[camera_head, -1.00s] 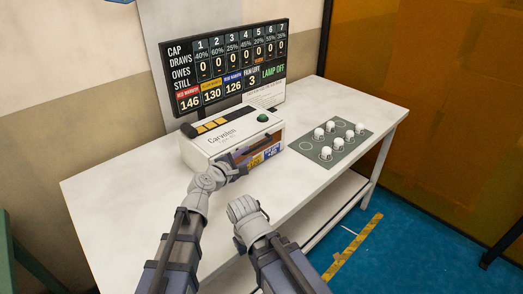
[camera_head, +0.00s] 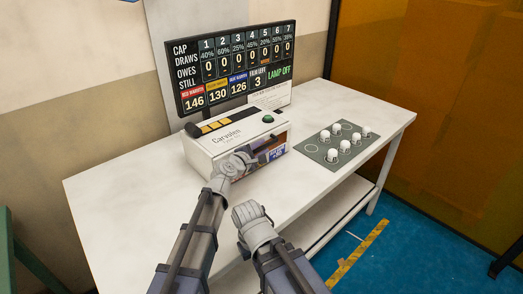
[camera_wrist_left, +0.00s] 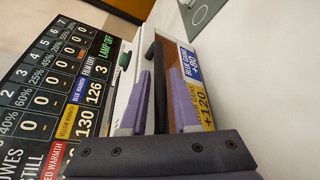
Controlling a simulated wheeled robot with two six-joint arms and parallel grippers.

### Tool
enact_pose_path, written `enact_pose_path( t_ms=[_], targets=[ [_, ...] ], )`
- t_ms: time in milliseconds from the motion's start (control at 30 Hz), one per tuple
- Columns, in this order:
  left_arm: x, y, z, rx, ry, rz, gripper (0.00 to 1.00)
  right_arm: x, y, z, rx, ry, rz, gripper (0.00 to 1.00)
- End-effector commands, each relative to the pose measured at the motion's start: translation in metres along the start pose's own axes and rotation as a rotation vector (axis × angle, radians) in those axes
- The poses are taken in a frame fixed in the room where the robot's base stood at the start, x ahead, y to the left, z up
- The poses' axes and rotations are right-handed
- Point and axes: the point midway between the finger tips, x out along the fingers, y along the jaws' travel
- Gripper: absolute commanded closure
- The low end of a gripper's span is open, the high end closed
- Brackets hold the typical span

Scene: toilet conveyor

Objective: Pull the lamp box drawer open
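The white lamp box (camera_head: 225,143) stands on the table below the display. Its front carries a dark handle bar and coloured labels; the bar (camera_wrist_left: 160,85) shows in the left wrist view. My left gripper (camera_head: 264,151) is at the box front, seen partly behind its own wrist. In the left wrist view its two purple fingers (camera_wrist_left: 161,100) are apart, one on each side of the bar. Whether they touch it is hard to tell. No drawer gap shows. My right arm ends low over the table's front edge, and its fingers do not show.
The display (camera_head: 232,68) stands behind the box and reads LAMP OFF. A grey mat (camera_head: 317,155) with several white knobs lies to the right. The white table (camera_head: 125,190) is clear at left. A lower shelf shows under the table.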

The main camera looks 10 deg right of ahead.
Motion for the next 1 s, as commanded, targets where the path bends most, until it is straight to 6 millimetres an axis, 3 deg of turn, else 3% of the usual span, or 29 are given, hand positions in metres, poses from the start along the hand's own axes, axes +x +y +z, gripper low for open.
enact_pose_path(
  t_ms=[233, 500, 1000],
  targets=[
    [0.0008, 0.0, 0.0004, 0.0, 0.0, 0.0, 0.72, 0.0, 0.0, 0.0, 0.0, 0.0, 0.0, 1.0],
    [0.0006, -0.0001, 0.0002, 0.001, 0.0, 0.0, 1.0, 0.0, 0.0, 0.0, 0.0, 0.0, 0.0, 1.0],
    [0.0004, -0.0003, 0.0002, 0.001, 0.0, -0.001, 1.0, 0.0001, 0.0, 0.0, 0.0, 0.0, 0.0, 1.0]
  ],
)
